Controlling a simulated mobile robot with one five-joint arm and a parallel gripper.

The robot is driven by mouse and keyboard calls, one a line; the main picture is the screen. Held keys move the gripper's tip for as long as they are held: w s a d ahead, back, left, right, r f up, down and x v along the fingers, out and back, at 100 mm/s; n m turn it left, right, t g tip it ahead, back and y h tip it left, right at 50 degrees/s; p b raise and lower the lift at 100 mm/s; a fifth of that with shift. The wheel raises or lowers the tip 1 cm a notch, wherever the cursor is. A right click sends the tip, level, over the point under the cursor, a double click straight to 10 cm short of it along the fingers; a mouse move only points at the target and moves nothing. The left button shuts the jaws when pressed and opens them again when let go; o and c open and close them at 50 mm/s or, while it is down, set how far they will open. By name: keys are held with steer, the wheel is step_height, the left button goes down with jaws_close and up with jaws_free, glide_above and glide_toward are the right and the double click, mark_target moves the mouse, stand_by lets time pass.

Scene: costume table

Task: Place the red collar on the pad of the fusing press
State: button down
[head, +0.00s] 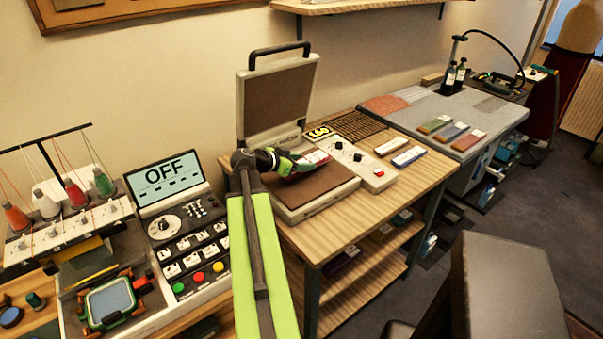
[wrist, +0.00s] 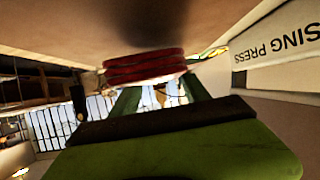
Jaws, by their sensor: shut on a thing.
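My gripper (head: 304,161) is shut on the red collar (head: 317,157), a small red piece with a white patch. In the wrist view the collar (wrist: 145,67) shows as layered red bands at the tips of my green fingers (wrist: 160,95). The fusing press (head: 372,178) stands with its lid (head: 281,98) raised. Its brown pad (head: 318,188) is bare at the front. The collar appears over the back part of the pad. I cannot tell whether it touches the pad. My gripper hides part of the pad's back left.
An embroidery machine with an OFF screen (head: 167,182) stands at left. Right of the press, a wooden table (head: 425,171) holds two small blocks (head: 408,156). A grey table (head: 478,112) with several colored blocks stands farther right. The raised lid stands behind my gripper.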

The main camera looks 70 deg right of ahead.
step_height(320, 180, down, 4)
steer(key=shift+r+b, duration=0.25)
steer(key=shift+b, duration=0.9)
steer(key=shift+r, duration=0.25)
steer(key=shift+f, duration=0.2)
steer(key=c, duration=0.5)
jaws_free()
steer(key=shift+r, duration=0.15)
steer(key=shift+a+r+p, duration=0.15)
steer(key=shift+r+p, duration=0.1)
steer(key=shift+p, duration=0.25)
steer(key=p+v, duration=0.4)
steer(key=v, duration=0.6)
steer(key=shift+w+a+r+p, duration=0.15)
steer(key=shift+w+a+p, duration=0.05)
steer(key=shift+a+p, duration=0.15)
steer(key=shift+w+a, duration=0.25)
steer(key=shift+a, duration=0.1)
